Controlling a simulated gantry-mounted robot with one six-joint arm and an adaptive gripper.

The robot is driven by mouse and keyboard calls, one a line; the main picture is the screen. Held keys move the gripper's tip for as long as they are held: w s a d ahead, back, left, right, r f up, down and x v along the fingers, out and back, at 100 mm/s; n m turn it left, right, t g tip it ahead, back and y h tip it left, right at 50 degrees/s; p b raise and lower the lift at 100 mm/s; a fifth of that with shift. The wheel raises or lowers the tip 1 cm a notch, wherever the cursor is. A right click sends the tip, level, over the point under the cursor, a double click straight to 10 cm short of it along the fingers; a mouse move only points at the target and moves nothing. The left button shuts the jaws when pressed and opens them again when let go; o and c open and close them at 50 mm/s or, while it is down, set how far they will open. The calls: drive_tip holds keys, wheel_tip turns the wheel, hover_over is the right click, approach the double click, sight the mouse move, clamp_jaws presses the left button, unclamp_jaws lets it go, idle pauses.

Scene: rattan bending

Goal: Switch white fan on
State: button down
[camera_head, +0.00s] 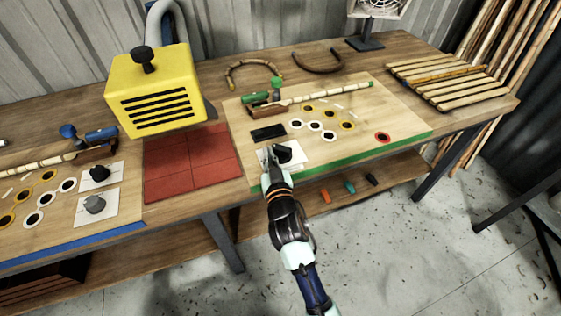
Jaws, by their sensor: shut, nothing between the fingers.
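A white fan (381,7) stands on a dark base (366,43) at the back right of the bench; its top is cut off by the picture edge. A black knob (284,155) sits on a white plate (297,159) near the front left of the green-edged board (400,140). My gripper (266,152) is shut and empty just left of this knob, over the plate; I cannot tell whether it touches the knob. My arm hides part of the plate and the board's front edge. I see no switch on the fan itself.
A yellow slotted box (156,98) with a pipe stands left, behind red tiles (192,162). A blue-edged board (120,230) has a black knob (100,173) and a grey knob (95,205). A bamboo pole (318,96) and several ringed holes lie on the green-edged board.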

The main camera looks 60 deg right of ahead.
sight(239, 190)
drive_tip(key=shift+w+d, duration=0.4)
drive_tip(key=shift+w, duration=0.1)
idle(1.2)
drive_tip(key=a, duration=1.4)
drive_tip(key=shift+w, duration=0.3)
